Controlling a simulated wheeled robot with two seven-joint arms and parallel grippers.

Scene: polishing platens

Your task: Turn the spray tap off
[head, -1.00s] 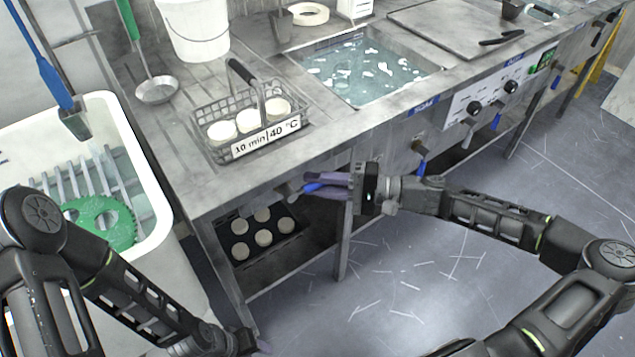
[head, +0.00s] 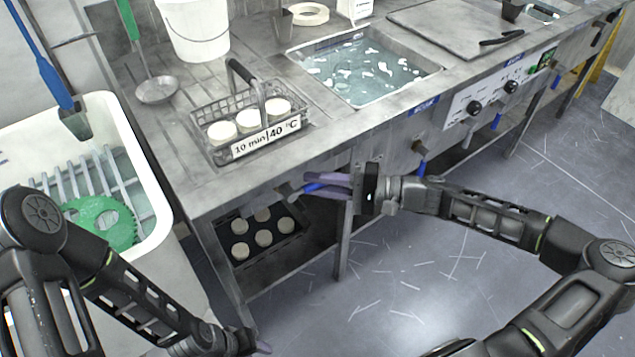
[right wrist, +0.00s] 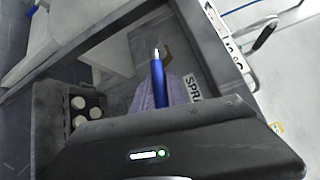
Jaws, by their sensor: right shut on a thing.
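The spray tap is on the front of the steel bench, under its edge, and its blue lever (head: 314,187) points to the right along the bench front in the head view. My right gripper (head: 328,186) is shut on this lever with its purple fingers. In the right wrist view the blue lever (right wrist: 159,84) lies between the fingers, with a metal end beyond it.
A wire basket (head: 205,107) with white discs stands on the bench above the tap. A water basin (head: 435,72) is sunk in the bench to its right. Another blue-handled tap (head: 421,167) is right of my gripper. A white sink (head: 157,215) stands at left.

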